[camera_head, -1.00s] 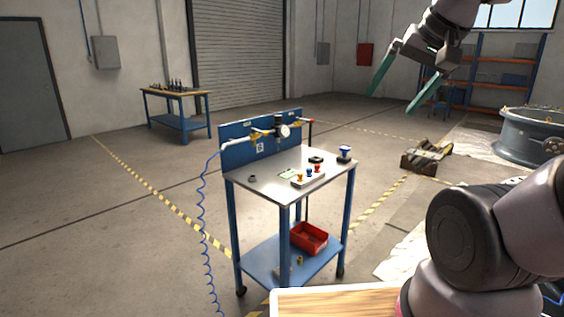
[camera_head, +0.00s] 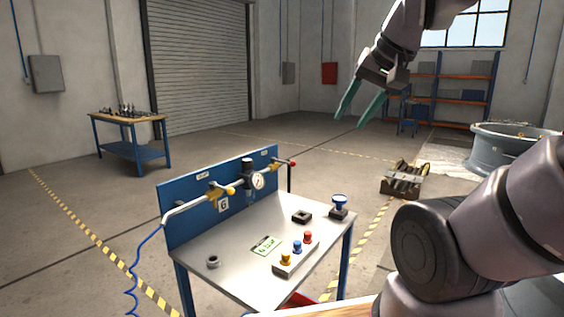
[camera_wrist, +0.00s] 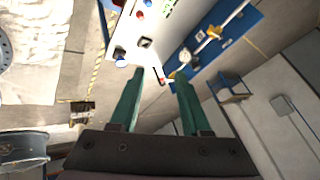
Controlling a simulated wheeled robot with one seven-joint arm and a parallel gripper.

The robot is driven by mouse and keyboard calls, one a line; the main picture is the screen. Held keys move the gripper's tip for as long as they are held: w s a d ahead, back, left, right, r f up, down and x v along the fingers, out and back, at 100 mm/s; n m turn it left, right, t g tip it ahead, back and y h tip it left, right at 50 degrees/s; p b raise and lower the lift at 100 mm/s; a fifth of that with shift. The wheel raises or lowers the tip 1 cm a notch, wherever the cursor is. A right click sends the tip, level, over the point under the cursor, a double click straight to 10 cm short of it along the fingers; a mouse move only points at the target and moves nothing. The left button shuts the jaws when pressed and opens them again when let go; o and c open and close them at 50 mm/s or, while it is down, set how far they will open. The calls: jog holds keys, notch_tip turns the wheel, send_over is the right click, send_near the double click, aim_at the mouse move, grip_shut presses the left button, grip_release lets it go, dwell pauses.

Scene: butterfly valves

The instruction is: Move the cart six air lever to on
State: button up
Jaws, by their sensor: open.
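The cart (camera_head: 262,252) has a metal top and a blue back panel (camera_head: 185,197) with a label (camera_head: 223,205) that appears to read 6. An air pipe (camera_head: 190,213) runs along the panel with a round gauge (camera_head: 258,181) and yellow fittings, one at the left (camera_head: 217,192) and one at the right. A red-tipped lever (camera_head: 291,163) stands at the panel's right end. Which part is the air lever, and its setting, I cannot tell for sure. My gripper (camera_head: 352,117) is open and empty, high beyond the cart's right side. In the wrist view its teal fingers (camera_wrist: 160,74) are apart.
On the cart top are a block with yellow, blue and red knobs (camera_head: 297,247), a blue-topped part (camera_head: 339,203), a black square part (camera_head: 302,217) and a ring (camera_head: 212,261). A blue hose (camera_head: 137,263) hangs at the left. A workbench (camera_head: 128,140) stands behind on open floor.

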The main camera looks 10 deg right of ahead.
jog(key=w+a+f+m+g+y, duration=0.1)
jog(key=w+a+f+m+y, duration=0.2)
jog(key=w, duration=0.6)
jog(key=w+a+f+m+g+y, duration=0.1)
jog(key=w+a+f+m+y, duration=0.2)
jog(key=w, duration=0.6)
jog(key=w+a+f+m+g+y, duration=0.1)
jog(key=w+a+f+m+y, duration=0.15)
jog(key=w, duration=0.55)
jog(key=m+t+y, duration=0.2)
jog(key=m+t, duration=0.7)
jog(key=m, duration=0.3)
send_near(276, 160)
jog(key=x, duration=0.7)
jog(key=shift+w+f, duration=0.15)
jog(key=shift+w, duration=0.3)
grip_shut()
